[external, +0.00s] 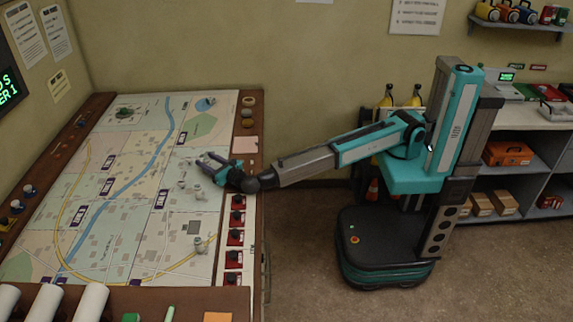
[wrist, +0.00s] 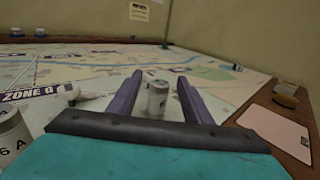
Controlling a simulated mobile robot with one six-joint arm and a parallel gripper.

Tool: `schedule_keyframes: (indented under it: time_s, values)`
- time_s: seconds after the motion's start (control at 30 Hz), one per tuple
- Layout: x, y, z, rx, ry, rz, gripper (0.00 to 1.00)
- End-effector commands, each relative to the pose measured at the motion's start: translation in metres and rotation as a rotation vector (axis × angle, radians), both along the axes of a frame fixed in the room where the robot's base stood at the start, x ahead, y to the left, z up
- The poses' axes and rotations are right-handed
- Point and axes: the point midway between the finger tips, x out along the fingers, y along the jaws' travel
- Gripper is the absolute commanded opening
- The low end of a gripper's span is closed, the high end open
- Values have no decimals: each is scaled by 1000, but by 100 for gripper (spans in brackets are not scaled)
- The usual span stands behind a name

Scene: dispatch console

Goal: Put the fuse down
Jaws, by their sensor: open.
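My gripper (external: 208,160) is low over the right part of the map table. In the wrist view its two purple fingers (wrist: 160,76) are apart. A pale grey cylindrical fuse (wrist: 157,99) stands upright on the map between them, with a visible gap on each side. A second pale cylinder (wrist: 12,136), marked with an "A", stands at the lower left of the wrist view, partly cut off. A smaller whitish piece (wrist: 68,92) lies tilted or on its side left of the fingers. In the external view the fuse between the fingers is hard to make out.
Red switch boxes (external: 235,237) line the table's right edge. A pinkish pad (wrist: 275,130) and round knobs (wrist: 287,100) are to the right. The map's middle (external: 120,200) is largely clear.

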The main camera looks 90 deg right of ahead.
Motion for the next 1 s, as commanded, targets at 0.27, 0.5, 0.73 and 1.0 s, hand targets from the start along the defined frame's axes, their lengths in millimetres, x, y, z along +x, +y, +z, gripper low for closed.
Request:
schedule_keyframes:
  time_s: [0.27, 0.5, 0.73, 1.0]
  values:
    - [0, 0, -2, -1, 1, 0, 45]
    - [11, -8, -11, -1, 1, -2, 45]
    - [32, -27, -11, -1, 1, -1, 45]
    - [38, -33, -12, 0, 0, 0, 45]
